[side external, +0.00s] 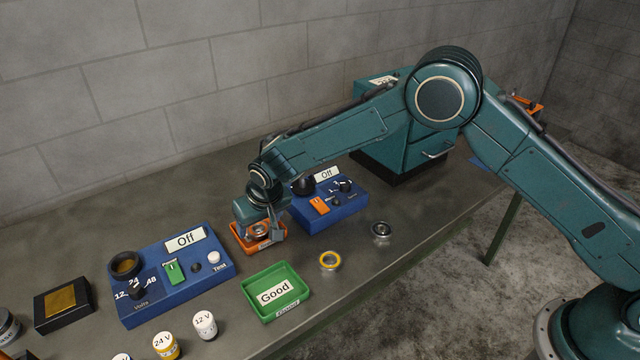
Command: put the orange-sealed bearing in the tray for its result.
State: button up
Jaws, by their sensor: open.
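My gripper (261,234) is open and low over a small orange tray (240,244). A metal ring-shaped bearing (260,231) shows between its fingers, in or just above that tray. This bearing's seal colour is hard to make out, and the gripper partly hides both it and the tray. I cannot tell whether the bearing rests on the tray floor. A green tray (287,314) labelled "Good" stands in front and to the right, with no bearing in it. A yellow-ringed bearing (330,260) and a dark-centred bearing (381,230) lie on the bench to the right.
A blue test box (187,288) with an "Off" sign stands to the left. A second blue box (345,205) stands close behind the gripper on the right. White and yellow voltage cylinders (205,326) stand at the front. The bench (430,230) is clear at the right.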

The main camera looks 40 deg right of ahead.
jog(key=v, duration=1)
jog(key=shift+r, duration=0.2)
jog(key=shift+s, duration=0.15)
jog(key=s+d+r, duration=1.4)
jog(key=d+r, duration=0.3)
jog(key=r, duration=0.1)
jog(key=s+d, duration=0.4)
jog(key=s, duration=0.7)
jog(key=s+d+t, duration=0.1)
jog(key=s+d, duration=0.3)
jog(key=s, duration=0.7)
jog(key=shift+d+f, duration=0.25)
jog(key=shift+f, duration=0.15)
